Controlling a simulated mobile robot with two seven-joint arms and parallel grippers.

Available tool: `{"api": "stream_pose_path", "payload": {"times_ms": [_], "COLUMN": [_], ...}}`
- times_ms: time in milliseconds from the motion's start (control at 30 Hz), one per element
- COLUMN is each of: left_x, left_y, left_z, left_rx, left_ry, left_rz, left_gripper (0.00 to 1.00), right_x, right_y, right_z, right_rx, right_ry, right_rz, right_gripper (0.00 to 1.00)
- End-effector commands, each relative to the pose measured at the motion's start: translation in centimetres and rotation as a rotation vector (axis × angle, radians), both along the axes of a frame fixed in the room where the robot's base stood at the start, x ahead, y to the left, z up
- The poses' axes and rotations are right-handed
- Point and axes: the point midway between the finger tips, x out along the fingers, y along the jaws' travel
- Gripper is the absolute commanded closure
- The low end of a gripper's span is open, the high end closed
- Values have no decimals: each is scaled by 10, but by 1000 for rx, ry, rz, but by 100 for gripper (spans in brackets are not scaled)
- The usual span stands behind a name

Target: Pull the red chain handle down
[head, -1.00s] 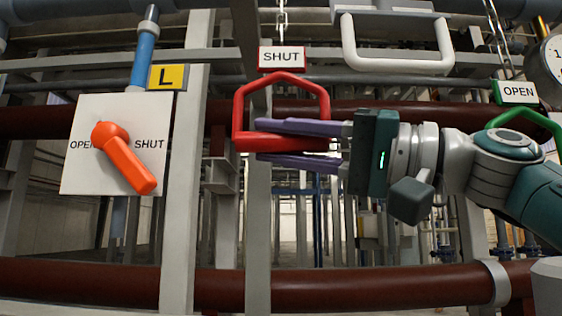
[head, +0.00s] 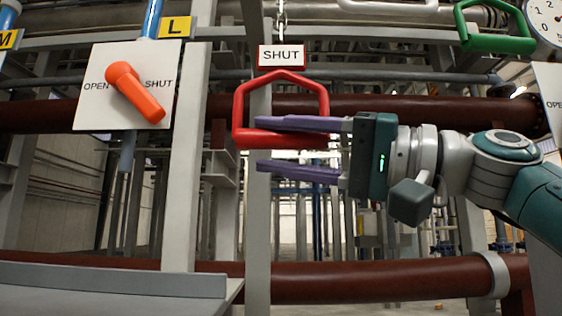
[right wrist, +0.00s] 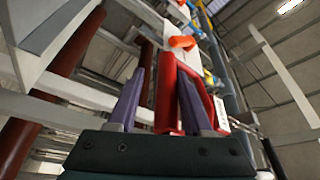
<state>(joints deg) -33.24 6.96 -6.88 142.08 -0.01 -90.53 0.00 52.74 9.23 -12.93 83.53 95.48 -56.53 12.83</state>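The red handle (head: 240,112) hangs upright under a white SHUT sign (head: 282,56) and a chain (head: 281,17) in the head view. My right gripper (head: 262,145) is open around its bottom bar. The upper purple finger lies just above the bar; the lower finger is below it with a clear gap. In the right wrist view the red handle (right wrist: 167,90) stands between the two fingers of the right gripper (right wrist: 162,88), closer to the right one. My left gripper is not in view.
An orange lever (head: 134,90) on a white OPEN/SHUT panel (head: 100,65) is at the left. A green handle (head: 497,44) and a gauge (head: 547,20) are at the upper right. A maroon pipe (head: 370,281) crosses low down. A grey ledge (head: 110,279) is at the lower left.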

Motion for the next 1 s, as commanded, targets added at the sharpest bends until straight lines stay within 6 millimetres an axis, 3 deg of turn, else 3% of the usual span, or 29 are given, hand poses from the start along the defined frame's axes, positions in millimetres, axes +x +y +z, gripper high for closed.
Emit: {"api": "stream_pose_path", "payload": {"times_ms": [100,433,800,1000], "left_x": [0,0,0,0], "left_y": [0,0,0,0], "left_z": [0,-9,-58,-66], "left_rx": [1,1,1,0], "left_ry": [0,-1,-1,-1], "left_rz": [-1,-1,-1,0], "left_gripper": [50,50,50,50], "right_x": [0,-3,-26,-32], "right_y": [0,-8,-72,-90], "right_z": [1,-2,-20,-20], "right_rx": [1,5,1,2], "right_ry": [-2,-7,-7,-5], "right_rz": [1,0,-3,0], "right_gripper": [40,40,40,40]}}
